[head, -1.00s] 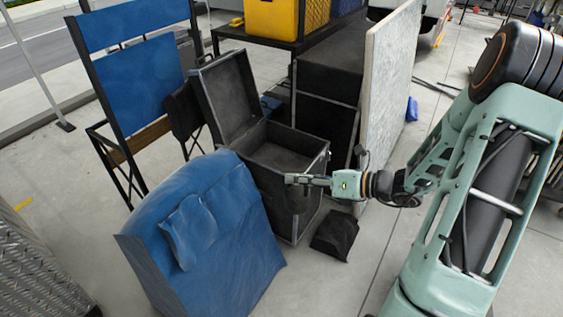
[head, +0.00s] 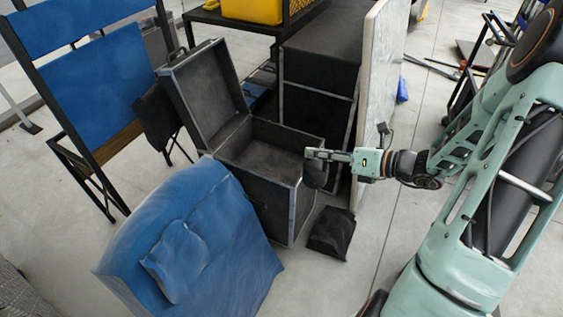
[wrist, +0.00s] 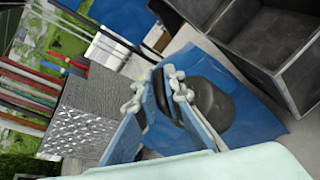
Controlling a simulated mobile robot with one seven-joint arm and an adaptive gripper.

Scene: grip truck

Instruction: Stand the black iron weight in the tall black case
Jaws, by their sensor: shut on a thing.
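The tall black case (head: 264,206) stands on the floor at the picture's centre in the head view, with its lid (head: 207,88) open and tilted back. Its inside looks empty where I can see it. My gripper (head: 312,155) is shut on the black iron weight (head: 315,177), which hangs below the fingers, by the case's right front corner. In the head view I cannot tell whether the weight touches the case. In the wrist view the rounded dark weight (wrist: 212,102) is at my gripper (wrist: 170,92), and the case's open top (wrist: 284,42) is at upper right, apart from the weight.
A blue covered seat (head: 200,240) stands close to the case's left front. A black bag (head: 332,233) lies on the floor right of the case. A dark case (head: 318,95) and a pale upright panel (head: 378,90) stand behind. Clear floor lies to the right.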

